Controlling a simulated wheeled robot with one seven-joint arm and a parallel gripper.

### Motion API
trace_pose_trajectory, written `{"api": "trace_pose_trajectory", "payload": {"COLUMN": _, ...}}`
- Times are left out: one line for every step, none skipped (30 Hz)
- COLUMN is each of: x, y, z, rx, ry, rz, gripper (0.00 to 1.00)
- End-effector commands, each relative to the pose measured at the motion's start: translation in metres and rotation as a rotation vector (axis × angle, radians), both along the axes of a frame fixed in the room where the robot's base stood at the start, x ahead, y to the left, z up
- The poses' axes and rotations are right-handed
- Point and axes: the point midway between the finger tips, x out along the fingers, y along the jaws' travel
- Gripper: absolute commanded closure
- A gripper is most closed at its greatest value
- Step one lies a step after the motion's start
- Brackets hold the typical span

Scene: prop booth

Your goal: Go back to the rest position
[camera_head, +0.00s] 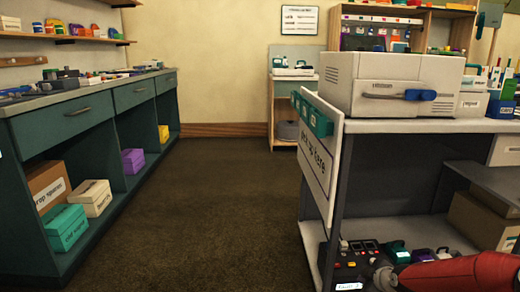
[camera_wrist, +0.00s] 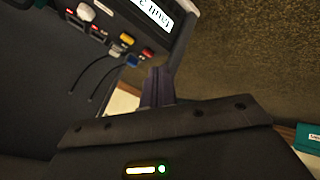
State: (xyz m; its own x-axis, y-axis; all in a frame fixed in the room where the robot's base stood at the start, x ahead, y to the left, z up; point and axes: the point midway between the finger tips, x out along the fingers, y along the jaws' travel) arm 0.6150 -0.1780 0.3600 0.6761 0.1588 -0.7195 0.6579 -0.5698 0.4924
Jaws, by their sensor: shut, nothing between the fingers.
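My gripper (camera_wrist: 158,85) is shut and empty in the wrist view, its dark fingers together. They show in front of a dark control box (camera_wrist: 120,30) with coloured plugs, two thin cables and a white label seen upside down. In the head view, my red arm reaches in from the lower right corner. Its end is by the same black control box (camera_head: 352,262), low on the shelf of the right-hand bench. I cannot tell whether the fingers touch the box.
The right bench (camera_head: 420,126) carries a white machine (camera_head: 395,85) with a blue handle. Small coloured items (camera_head: 398,250) line its lower shelf. A green counter (camera_head: 90,115) with boxes beneath runs along the left. The brown floor (camera_head: 215,210) between is clear.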

Motion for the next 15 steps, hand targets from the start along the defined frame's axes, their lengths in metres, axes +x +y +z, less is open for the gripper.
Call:
{"api": "trace_pose_trajectory", "payload": {"x": -0.002, "y": 0.003, "z": 0.003, "rx": -0.007, "ry": 0.015, "rz": 0.000, "gripper": 1.00}}
{"api": "trace_pose_trajectory", "payload": {"x": -0.004, "y": 0.004, "z": 0.005, "rx": -0.010, "ry": 0.022, "rz": -0.002, "gripper": 1.00}}
{"api": "trace_pose_trajectory", "payload": {"x": -0.005, "y": 0.006, "z": 0.007, "rx": -0.013, "ry": 0.034, "rz": -0.004, "gripper": 1.00}}
{"api": "trace_pose_trajectory", "payload": {"x": -0.007, "y": 0.008, "z": 0.009, "rx": -0.017, "ry": 0.042, "rz": -0.006, "gripper": 1.00}}
{"api": "trace_pose_trajectory", "payload": {"x": -0.008, "y": 0.010, "z": 0.011, "rx": -0.019, "ry": 0.051, "rz": -0.009, "gripper": 1.00}}
{"api": "trace_pose_trajectory", "payload": {"x": -0.010, "y": 0.013, "z": 0.014, "rx": -0.024, "ry": 0.065, "rz": -0.013, "gripper": 1.00}}
{"api": "trace_pose_trajectory", "payload": {"x": -0.012, "y": 0.014, "z": 0.017, "rx": -0.028, "ry": 0.074, "rz": -0.017, "gripper": 1.00}}
{"api": "trace_pose_trajectory", "payload": {"x": -0.014, "y": 0.016, "z": 0.020, "rx": -0.033, "ry": 0.086, "rz": -0.021, "gripper": 1.00}}
{"api": "trace_pose_trajectory", "payload": {"x": -0.017, "y": 0.020, "z": 0.024, "rx": -0.040, "ry": 0.101, "rz": -0.027, "gripper": 1.00}}
{"api": "trace_pose_trajectory", "payload": {"x": -0.019, "y": 0.022, "z": 0.028, "rx": -0.045, "ry": 0.113, "rz": -0.033, "gripper": 1.00}}
{"api": "trace_pose_trajectory", "payload": {"x": -0.021, "y": 0.024, "z": 0.032, "rx": -0.050, "ry": 0.124, "rz": -0.040, "gripper": 1.00}}
{"api": "trace_pose_trajectory", "payload": {"x": -0.025, "y": 0.027, "z": 0.037, "rx": -0.059, "ry": 0.141, "rz": -0.049, "gripper": 1.00}}
{"api": "trace_pose_trajectory", "payload": {"x": -0.028, "y": 0.030, "z": 0.042, "rx": -0.064, "ry": 0.154, "rz": -0.057, "gripper": 1.00}}
{"api": "trace_pose_trajectory", "payload": {"x": -0.031, "y": 0.032, "z": 0.047, "rx": -0.071, "ry": 0.168, "rz": -0.067, "gripper": 1.00}}
{"api": "trace_pose_trajectory", "payload": {"x": -0.036, "y": 0.037, "z": 0.055, "rx": -0.078, "ry": 0.183, "rz": -0.082, "gripper": 1.00}}
